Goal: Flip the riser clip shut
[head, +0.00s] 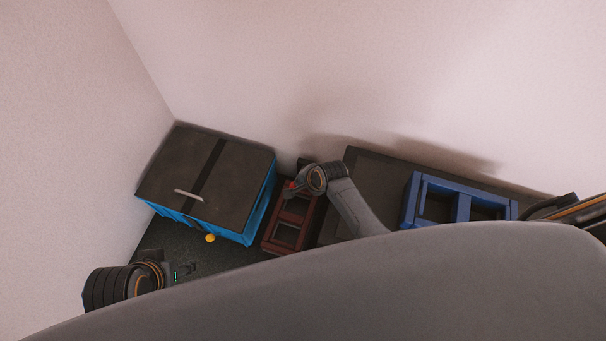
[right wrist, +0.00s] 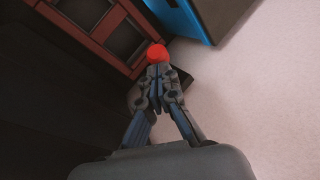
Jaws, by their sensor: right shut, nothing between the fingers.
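My right gripper (head: 291,192) is over the far end of the dark red two-compartment frame (head: 268,240). In the right wrist view my right gripper (right wrist: 157,72) is shut, with nothing held between the fingers. A small red rounded piece (right wrist: 157,54) shows right at its fingertips; the red piece also shows in the head view (head: 293,185). I cannot tell whether this is the riser clip, or whether the fingers touch it. No clip can be made out clearly. My left gripper (head: 190,268) is low at the left, apart from the frame; its fingers are too small to read.
A blue box (head: 236,229) with a dark lid (head: 237,172) and pale handle stands left of the frame. A small yellow ball (head: 210,238) lies before it. A blue two-compartment frame (head: 410,199) sits on a dark platform (head: 365,170) at right. Walls close off the back and left.

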